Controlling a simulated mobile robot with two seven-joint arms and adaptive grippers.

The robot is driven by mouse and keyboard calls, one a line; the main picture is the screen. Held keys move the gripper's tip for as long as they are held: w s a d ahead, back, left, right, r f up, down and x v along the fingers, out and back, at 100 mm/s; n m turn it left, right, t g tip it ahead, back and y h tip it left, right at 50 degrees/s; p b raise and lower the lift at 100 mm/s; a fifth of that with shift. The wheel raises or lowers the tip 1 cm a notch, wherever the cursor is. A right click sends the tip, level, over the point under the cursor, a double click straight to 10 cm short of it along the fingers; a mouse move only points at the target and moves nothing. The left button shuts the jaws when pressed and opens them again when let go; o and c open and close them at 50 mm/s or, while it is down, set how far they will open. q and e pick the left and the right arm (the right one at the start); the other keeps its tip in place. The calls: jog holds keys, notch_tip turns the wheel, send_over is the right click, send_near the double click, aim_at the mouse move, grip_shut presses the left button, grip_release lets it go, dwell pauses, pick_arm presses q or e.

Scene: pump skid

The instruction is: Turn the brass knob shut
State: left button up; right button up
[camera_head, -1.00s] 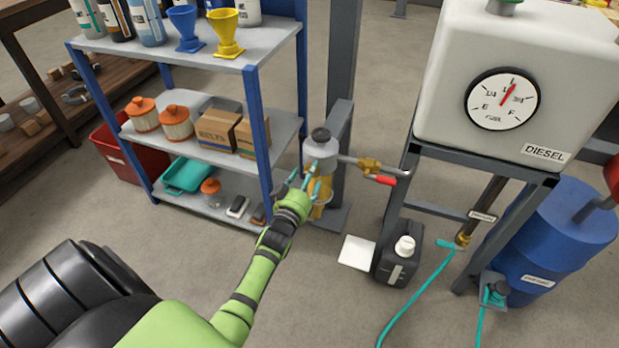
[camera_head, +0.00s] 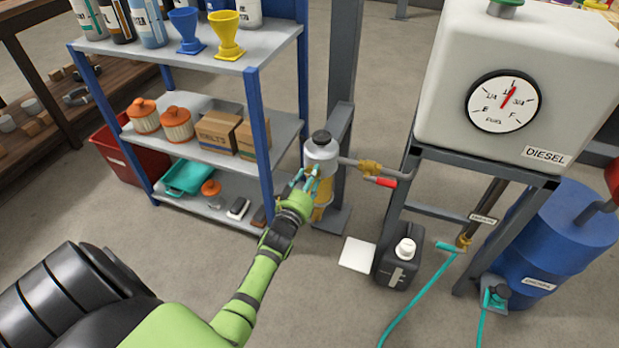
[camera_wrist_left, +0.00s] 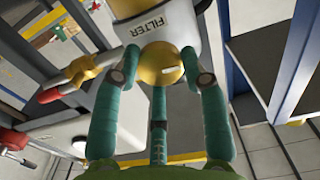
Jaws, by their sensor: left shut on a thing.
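The brass knob (camera_wrist_left: 160,70) is a rounded yellow-gold piece with a small pale mark, below the white collar labelled FILTER (camera_wrist_left: 150,30). In the left wrist view, the teal fingers of my left gripper (camera_wrist_left: 160,82) stand on both sides of it, with a third finger below. My left gripper is shut on the knob. In the head view, my left gripper (camera_head: 306,180) is at the front of the filter unit (camera_head: 321,150), and its fingers mostly hide the knob. My right gripper is not in view.
A red-handled brass valve (camera_head: 380,181) sits on the pipe just right of the filter. The blue-post shelf (camera_head: 262,140) stands close on the left. A diesel tank (camera_head: 520,80) and a black can (camera_head: 400,262) are to the right. Open floor lies in front.

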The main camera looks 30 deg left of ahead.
pick_arm(q)
jog(key=shift+w+d+r+m+b, duration=0.1)
jog(key=shift+m+b, duration=0.2)
jog(key=shift+m, duration=2.55)
jog(key=shift+a+r+m+b, duration=0.1)
jog(key=shift+m+b, duration=0.15)
jog(key=shift+m, duration=2.65)
jog(key=shift+w+d+r+m+b, duration=0.1)
jog(key=shift+m+b, duration=0.2)
jog(key=shift+m, duration=2.55)
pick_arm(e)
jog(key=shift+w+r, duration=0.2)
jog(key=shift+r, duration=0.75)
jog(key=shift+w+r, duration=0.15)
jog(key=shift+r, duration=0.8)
pick_arm(q)
jog(key=o, duration=1.1)
jog(key=shift+d, duration=0.1)
jog(key=shift+o, duration=0.2)
jog(key=shift+f, duration=0.1)
jog(key=shift+s+f, duration=0.1)
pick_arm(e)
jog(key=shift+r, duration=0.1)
